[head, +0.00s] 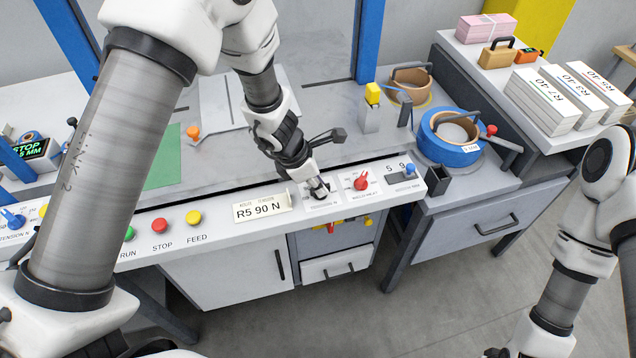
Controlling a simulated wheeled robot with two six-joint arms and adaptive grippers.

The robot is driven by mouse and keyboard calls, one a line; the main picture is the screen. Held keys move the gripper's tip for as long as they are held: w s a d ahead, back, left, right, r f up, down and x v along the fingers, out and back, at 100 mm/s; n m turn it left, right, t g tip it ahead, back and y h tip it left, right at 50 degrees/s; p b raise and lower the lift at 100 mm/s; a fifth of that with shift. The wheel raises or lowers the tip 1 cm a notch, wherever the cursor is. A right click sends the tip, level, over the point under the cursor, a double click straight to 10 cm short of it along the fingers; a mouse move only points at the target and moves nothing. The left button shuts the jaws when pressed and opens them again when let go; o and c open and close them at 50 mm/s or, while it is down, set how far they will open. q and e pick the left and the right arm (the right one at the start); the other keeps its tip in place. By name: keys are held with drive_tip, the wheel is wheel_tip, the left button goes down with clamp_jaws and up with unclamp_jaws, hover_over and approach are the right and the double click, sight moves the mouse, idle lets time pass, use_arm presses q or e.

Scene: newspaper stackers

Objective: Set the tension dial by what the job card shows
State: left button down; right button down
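The job card (262,208) is a cream plate on the front panel and reads "R5 90 N". To its right is a white dial plate (335,201), with lettering too small to read surely. My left gripper (319,189) points down onto this plate, and its fingers hide most of the dial there. I cannot tell how far the fingers are closed or whether they grip the knob.
A red weld heat knob (361,182) and a small display (399,178) are close right of my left gripper. STOP (160,226) and FEED (194,217) buttons are left of the card. A blue strap roll (450,137) and paper stacks (552,101) stand at right.

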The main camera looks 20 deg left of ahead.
use_arm(q)
drive_tip(key=m+p, duration=0.2)
drive_tip(key=m+g+p, duration=0.1)
drive_tip(key=m+p, duration=0.1)
drive_tip(key=shift+r+g, duration=0.2)
drive_tip(key=shift+g, duration=0.1)
drive_tip(key=shift+w+f+m+g+h+p, duration=0.1)
drive_tip(key=shift+m+g+h+p, duration=0.3)
drive_tip(key=shift+m+p, duration=0.7)
drive_tip(key=shift+f+m+g+p, duration=0.15)
drive_tip(key=shift+m+g+p, duration=0.25)
drive_tip(key=shift+m, duration=0.9)
drive_tip(key=c, duration=1.2)
unclamp_jaws()
drive_tip(key=shift+w, duration=0.1)
